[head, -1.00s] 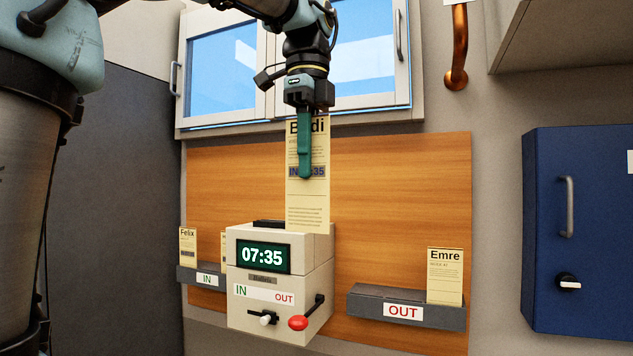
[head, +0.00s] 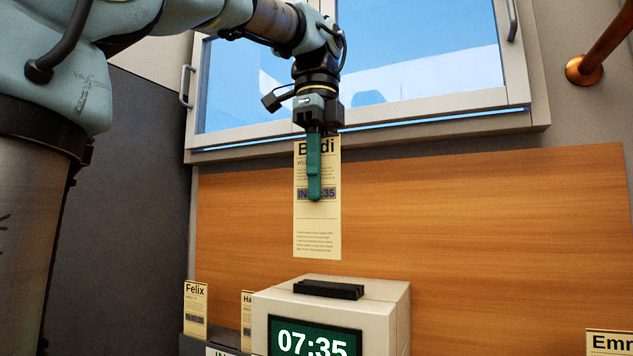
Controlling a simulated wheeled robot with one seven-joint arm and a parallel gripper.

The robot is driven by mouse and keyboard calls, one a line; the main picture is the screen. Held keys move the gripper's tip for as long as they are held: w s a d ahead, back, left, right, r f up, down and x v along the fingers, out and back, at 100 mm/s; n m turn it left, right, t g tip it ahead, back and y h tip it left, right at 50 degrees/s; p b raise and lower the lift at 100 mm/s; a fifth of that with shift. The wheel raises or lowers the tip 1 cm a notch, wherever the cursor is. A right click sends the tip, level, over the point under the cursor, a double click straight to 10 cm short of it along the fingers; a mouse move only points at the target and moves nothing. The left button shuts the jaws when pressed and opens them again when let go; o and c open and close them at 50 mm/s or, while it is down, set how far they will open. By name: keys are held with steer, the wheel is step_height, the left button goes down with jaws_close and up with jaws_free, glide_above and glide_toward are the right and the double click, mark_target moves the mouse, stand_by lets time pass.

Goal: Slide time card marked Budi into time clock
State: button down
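The pale yellow time card marked Budi (head: 317,235) hangs upright in the head view, its lower edge clear above the time clock (head: 385,310). A stamp beginning IN and ending 35 shows on it, partly covered by a green finger. My gripper (head: 314,190) points down and is shut on the card's upper part; one finger lies across its face, the other is hidden behind it. The clock is a cream box with a dark slot piece (head: 328,290) on top and a display (head: 315,340) reading 07:35. Its lower front is out of view.
A card marked Felix (head: 195,310) and a partly hidden card (head: 246,320) stand in a grey rack (head: 195,348) left of the clock. A card marked Emm or similar, cut off, shows at the lower right (head: 610,343). A wooden board (head: 480,230) and a window (head: 420,60) are behind.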

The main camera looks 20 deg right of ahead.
steer(key=shift+w+d+f, duration=1.05)
steer(key=shift+w+d, duration=0.75)
steer(key=shift+w, duration=0.5)
step_height(320, 180, down, 13)
steer(key=b, duration=1)
steer(key=shift+a, duration=0.15)
steer(key=shift+s+f, duration=0.1)
steer(key=shift+f, duration=0.05)
stand_by(0.3)
steer(key=c, duration=1.3)
jaws_free()
steer(key=o, duration=0.3)
steer(key=shift+r, duration=0.2)
step_height(320, 180, up, 12)
steer(key=shift+s+a+r+p, duration=0.1)
steer(key=shift+r+p, duration=0.05)
steer(key=shift+p, duration=1.05)
